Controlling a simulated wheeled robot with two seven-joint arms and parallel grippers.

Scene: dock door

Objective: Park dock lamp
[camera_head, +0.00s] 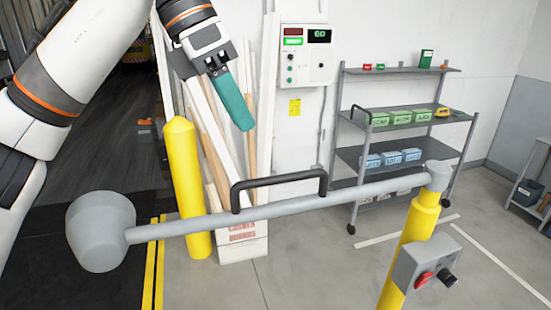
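The dock lamp has a grey lamp head (100,232) at the left end of a long grey arm (290,208). The arm runs across the view to a joint on top of a yellow post (417,225) at the right. A black handle (280,179) stands up from the middle of the arm. My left gripper (241,122) comes in from the upper left, its teal finger part pointing down, and appears above and left of the handle, apart from it. Only one teal shape shows, so its opening cannot be told. My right gripper is out of view.
A grey box with a red switch (425,278) sits on the yellow post. Behind the lamp stand a yellow bollard (183,170), leaning boards and a white carton (243,248). A shelf cart (400,70) holds bins. Floor shows clear at front right.

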